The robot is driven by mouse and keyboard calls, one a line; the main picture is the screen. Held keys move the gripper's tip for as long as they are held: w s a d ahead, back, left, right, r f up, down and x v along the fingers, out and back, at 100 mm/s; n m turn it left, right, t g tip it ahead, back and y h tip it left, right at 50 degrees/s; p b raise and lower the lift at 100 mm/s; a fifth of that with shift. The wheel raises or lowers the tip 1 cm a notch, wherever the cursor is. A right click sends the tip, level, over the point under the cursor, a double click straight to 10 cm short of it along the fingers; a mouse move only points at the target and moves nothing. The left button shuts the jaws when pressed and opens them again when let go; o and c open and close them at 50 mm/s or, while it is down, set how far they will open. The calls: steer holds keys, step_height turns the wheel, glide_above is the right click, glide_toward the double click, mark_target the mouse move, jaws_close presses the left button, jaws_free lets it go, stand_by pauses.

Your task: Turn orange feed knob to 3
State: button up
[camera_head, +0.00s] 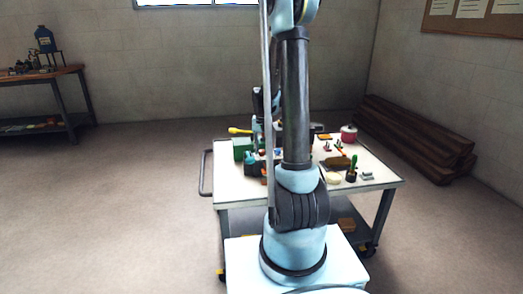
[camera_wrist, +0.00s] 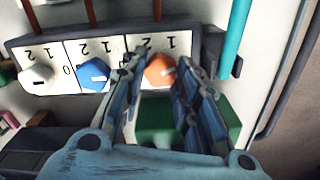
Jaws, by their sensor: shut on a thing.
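The orange feed knob (camera_wrist: 160,72) is in the wrist view, at the right end of a row on a white-faced panel (camera_wrist: 68,52). My gripper (camera_wrist: 160,66) has one finger on each side of the knob and is shut on it. Numerals 1 and 2 show upside down above the knob; the fingers cover the dial's sides and no 3 is visible. The knob's pointer direction is hard to tell. A blue knob (camera_wrist: 94,74) and a white knob (camera_wrist: 38,74) sit to its left. In the head view my arm hides the panel and knob.
A green block (camera_wrist: 185,122) lies below the panel between my fingers. A teal rod (camera_wrist: 236,35) stands close on the right. The white-topped cart (camera_head: 385,178) carries several small items, including a red pot (camera_head: 349,134). Floor is open to the left.

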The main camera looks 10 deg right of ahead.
steer(key=n, duration=0.7)
steer(key=shift+w+a, duration=0.1)
steer(key=n, duration=0.8)
steer(key=shift+n, duration=0.3)
steer(key=n, duration=0.3)
steer(key=shift+n, duration=0.3)
steer(key=n, duration=0.8)
steer(key=shift+n, duration=1.8)
steer(key=shift+s, duration=0.2)
steer(key=o, duration=1.1)
steer(key=shift+c, duration=0.2)
